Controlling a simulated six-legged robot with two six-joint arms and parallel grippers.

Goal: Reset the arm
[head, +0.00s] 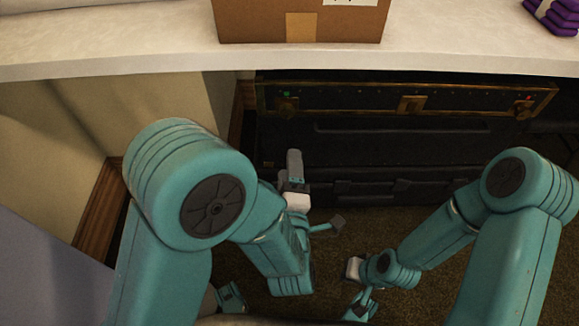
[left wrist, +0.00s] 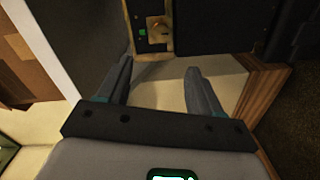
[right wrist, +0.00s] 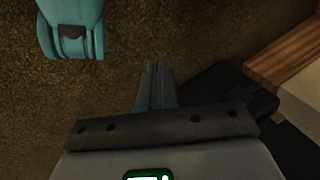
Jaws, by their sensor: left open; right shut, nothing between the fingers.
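My left gripper (head: 294,160) is raised at the middle of the head view, in front of the dark cases. In the left wrist view, its two fingers (left wrist: 160,70) are spread apart with nothing between them. My right arm is bent on the right of the head view, its pale wrist low above the carpet; its fingertips cannot be made out there. In the right wrist view, my right gripper's fingers (right wrist: 156,66) are together and empty above the carpet. No object is held.
A white counter (head: 130,52) crosses the top, with a cardboard box (head: 250,20) and purple folded items (head: 553,12) on it. Dark brass-trimmed cases (head: 350,132) are stacked below. Brown carpet (head: 450,272) is open between my arms. A beige wall with wooden skirting (head: 93,215) stands left.

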